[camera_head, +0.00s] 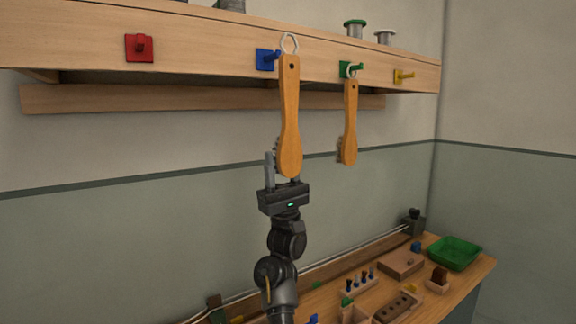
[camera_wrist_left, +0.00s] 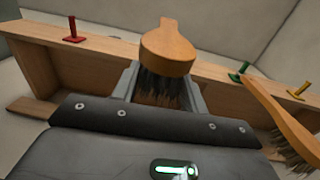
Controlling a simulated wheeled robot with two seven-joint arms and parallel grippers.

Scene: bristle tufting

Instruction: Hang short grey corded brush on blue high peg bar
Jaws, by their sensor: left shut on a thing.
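A wooden brush (camera_head: 289,115) stands upright in my left gripper (camera_head: 283,172), with a pale cord loop (camera_head: 289,43) at its top. The left gripper is shut on the brush's lower, bristled end. The loop is beside the blue peg (camera_head: 268,59) on the bar; I cannot tell whether it is around the peg. In the left wrist view the brush head (camera_wrist_left: 168,48) and its dark grey bristles (camera_wrist_left: 160,88) sit between the fingers, and the blue peg is hidden. My right gripper is not in view.
A second brush (camera_head: 350,122) hangs by its loop from the green peg (camera_head: 351,68), just right. The bar (camera_head: 200,45) also carries a red peg (camera_head: 139,47) and a yellow peg (camera_head: 403,76). Below is a bench with a green tray (camera_head: 455,252) and several small blocks.

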